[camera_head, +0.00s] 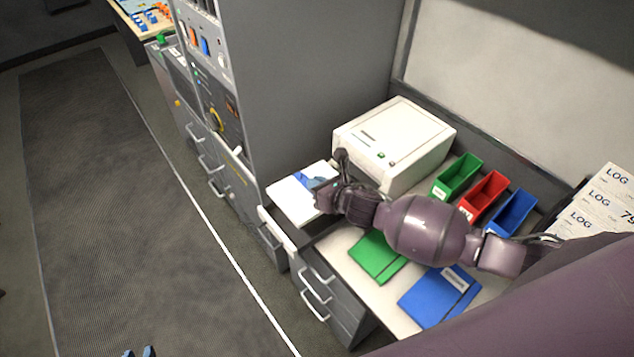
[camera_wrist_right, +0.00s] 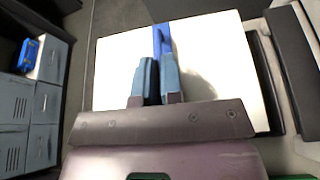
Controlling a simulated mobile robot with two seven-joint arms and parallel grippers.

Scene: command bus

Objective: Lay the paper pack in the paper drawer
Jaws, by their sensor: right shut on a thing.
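The paper pack (camera_head: 287,201) is a flat white slab with a blue strip, near the left end of the desk in the head view. It fills much of the right wrist view (camera_wrist_right: 205,60). My right gripper (camera_head: 316,184) is shut on the pack's raised blue band, with its fingers (camera_wrist_right: 158,80) on either side of it. A white drawer front (camera_head: 277,229), likely the paper drawer, shows just below the pack. The pack hides its inside, and I cannot tell whether they touch. My left gripper (camera_head: 139,352) shows only its two blue fingertips, apart and empty, at the bottom edge.
A white printer (camera_head: 395,135) stands behind my right arm. Green (camera_head: 457,176), red (camera_head: 483,195) and blue (camera_head: 512,212) bins stand to its right. Green (camera_head: 377,257) and blue (camera_head: 440,298) folders lie on the desk. A grey cabinet (camera_head: 290,80) rises at left; the aisle floor (camera_head: 110,200) is clear.

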